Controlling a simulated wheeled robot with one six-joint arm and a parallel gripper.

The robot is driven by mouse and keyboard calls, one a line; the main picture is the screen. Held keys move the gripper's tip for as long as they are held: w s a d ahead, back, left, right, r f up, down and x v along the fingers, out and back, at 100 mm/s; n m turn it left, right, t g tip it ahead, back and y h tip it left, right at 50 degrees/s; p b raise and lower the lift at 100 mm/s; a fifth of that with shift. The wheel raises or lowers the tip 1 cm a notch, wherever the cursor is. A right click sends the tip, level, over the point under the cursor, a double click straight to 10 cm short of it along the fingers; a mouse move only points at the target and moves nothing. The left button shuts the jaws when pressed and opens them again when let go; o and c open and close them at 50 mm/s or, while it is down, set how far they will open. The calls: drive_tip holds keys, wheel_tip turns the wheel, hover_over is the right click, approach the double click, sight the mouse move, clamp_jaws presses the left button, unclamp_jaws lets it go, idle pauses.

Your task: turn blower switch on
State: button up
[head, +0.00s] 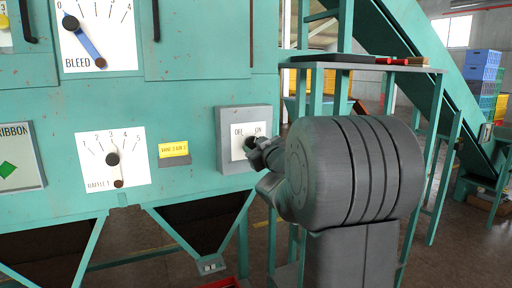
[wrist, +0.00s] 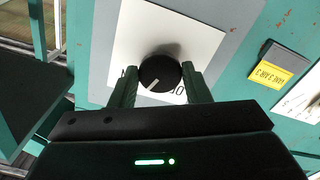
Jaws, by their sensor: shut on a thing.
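The blower switch is a dark round knob (wrist: 160,73) on a white plate (head: 238,146) marked OFF and ON, on a grey box (head: 230,118) fixed to the green machine. My gripper (head: 254,148) reaches it from the right in the head view. In the wrist view my gripper (wrist: 159,78) has one finger on each side of the knob and is shut on it. A white mark on the knob points to the lower left there, where the plate appears upside down. The fingers partly cover the labels, and my wrist hides part of the box in the head view.
A yellow label (head: 174,149) and a baffle dial (head: 113,158) are left of the box. A bleed dial (head: 97,35) with a blue pointer is above. A green stand (head: 375,66) with tools on top is behind my arm.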

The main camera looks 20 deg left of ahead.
drive_tip(key=shift+m+p, duration=2)
drive_tip(key=shift+m, duration=0.5)
drive_tip(key=o, duration=1)
drive_tip(key=shift+s, duration=0.1)
drive_tip(key=b+v, duration=0.2)
drive_tip(key=v, duration=1.1)
drive_tip(key=shift+s+d, duration=0.2)
drive_tip(key=shift+d, duration=0.15)
drive_tip(key=shift+w+a, duration=0.1)
